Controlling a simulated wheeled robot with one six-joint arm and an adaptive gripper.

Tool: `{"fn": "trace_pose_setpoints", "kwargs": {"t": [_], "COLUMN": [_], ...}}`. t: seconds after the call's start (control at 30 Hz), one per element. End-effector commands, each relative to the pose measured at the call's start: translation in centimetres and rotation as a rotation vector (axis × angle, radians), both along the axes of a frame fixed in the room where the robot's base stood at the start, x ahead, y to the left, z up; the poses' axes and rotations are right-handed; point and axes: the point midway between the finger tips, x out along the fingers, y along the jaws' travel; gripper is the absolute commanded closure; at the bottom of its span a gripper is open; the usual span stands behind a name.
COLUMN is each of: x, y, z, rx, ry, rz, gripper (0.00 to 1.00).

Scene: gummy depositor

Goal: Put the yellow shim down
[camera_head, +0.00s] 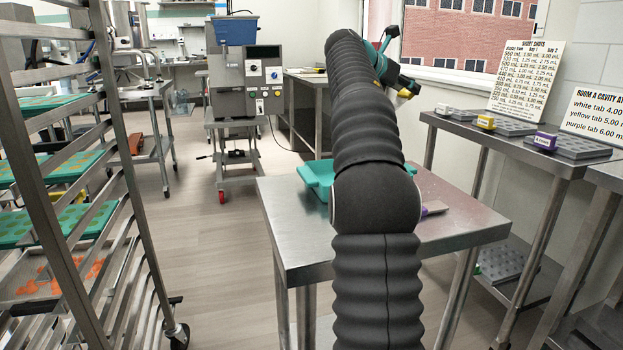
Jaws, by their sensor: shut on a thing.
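My gripper (408,87) is at the top centre right, in the air in front of the window and beyond the bend of my dark arm. It is shut on the small yellow shim (404,94), of which only a little shows at the fingertips. The steel table (465,225) stands below and nearer to the camera. My arm hides much of the table's middle.
A teal tray (314,176) and a purple-handled tool (434,208) lie on the table. On the right, a steel bench (545,163) holds grey moulds with white, yellow and purple tabs. A tray rack (135,200) stands left. The depositor (247,85) stands at the back.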

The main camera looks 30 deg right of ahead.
Motion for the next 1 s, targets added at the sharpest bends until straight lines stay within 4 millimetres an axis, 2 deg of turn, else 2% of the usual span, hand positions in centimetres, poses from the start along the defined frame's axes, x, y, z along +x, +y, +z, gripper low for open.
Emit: {"fn": "trace_pose_setpoints", "kwargs": {"t": [0.17, 0.4, 0.5, 0.63, 0.77, 0.87, 1.0], "x": [-1.6, -5.1, -6.6, -8.2, -8.7, -7.9, -5.4], "y": [3.7, 10.4, 12.2, 13.6, 14.1, 13.9, 13.2], "z": [-1.6, -4.8, -6.0, -7.0, -7.7, -8.4, -10.0], "rx": [-0.001, 0.0, 0.0, -0.001, -0.001, 0.001, 0.001], "ry": [-0.001, -0.001, 0.0, -0.002, 0.0, 0.002, 0.003], "rz": [0.021, 0.067, 0.077, 0.082, 0.085, 0.084, 0.085], "gripper": [1.0, 1.0, 1.0, 1.0, 1.0, 1.0, 1.0]}}
